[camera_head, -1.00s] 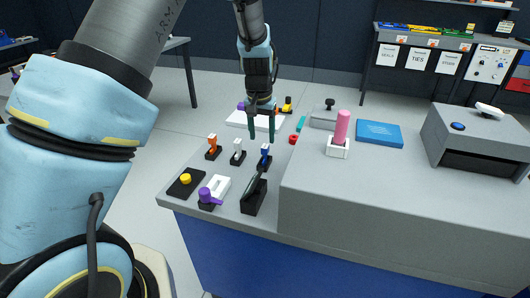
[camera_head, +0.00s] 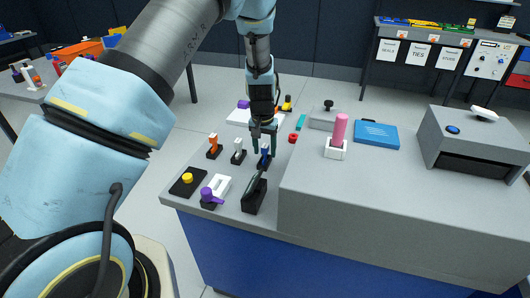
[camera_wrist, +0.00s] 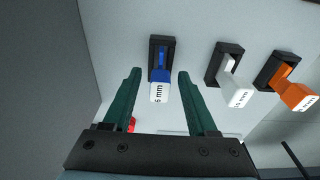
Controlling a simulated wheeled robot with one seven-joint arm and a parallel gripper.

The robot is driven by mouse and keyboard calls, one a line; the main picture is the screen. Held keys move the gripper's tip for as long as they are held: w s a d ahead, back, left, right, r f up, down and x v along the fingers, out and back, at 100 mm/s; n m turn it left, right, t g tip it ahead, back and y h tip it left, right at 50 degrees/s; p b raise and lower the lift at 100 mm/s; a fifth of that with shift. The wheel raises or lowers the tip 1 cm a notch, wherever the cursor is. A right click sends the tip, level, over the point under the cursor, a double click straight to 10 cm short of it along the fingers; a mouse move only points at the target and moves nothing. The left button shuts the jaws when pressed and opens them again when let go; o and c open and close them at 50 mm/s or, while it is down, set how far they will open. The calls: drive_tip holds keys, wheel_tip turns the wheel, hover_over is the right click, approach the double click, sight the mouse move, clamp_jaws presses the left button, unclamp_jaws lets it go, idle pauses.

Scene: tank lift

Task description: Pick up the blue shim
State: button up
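The blue shim (camera_wrist: 161,75) stands in a black holder (camera_wrist: 153,50), with a white label reading "6 mm" facing the wrist camera. In the wrist view my gripper (camera_wrist: 158,75) is open, with one green finger on either side of the shim and a gap to each. I cannot tell whether the fingertips are level with the shim.
A white shim (camera_head: 238,150) and an orange shim (camera_head: 214,146) stand in holders to the left. A black slotted stand (camera_head: 254,194) is in front. The raised grey block (camera_head: 400,200) is to the right, with a pink cylinder (camera_head: 340,128) on it. A red ring (camera_head: 293,138) is close by.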

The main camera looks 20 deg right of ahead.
clamp_jaws()
drive_tip(key=shift+r, duration=0.1)
idle(0.5)
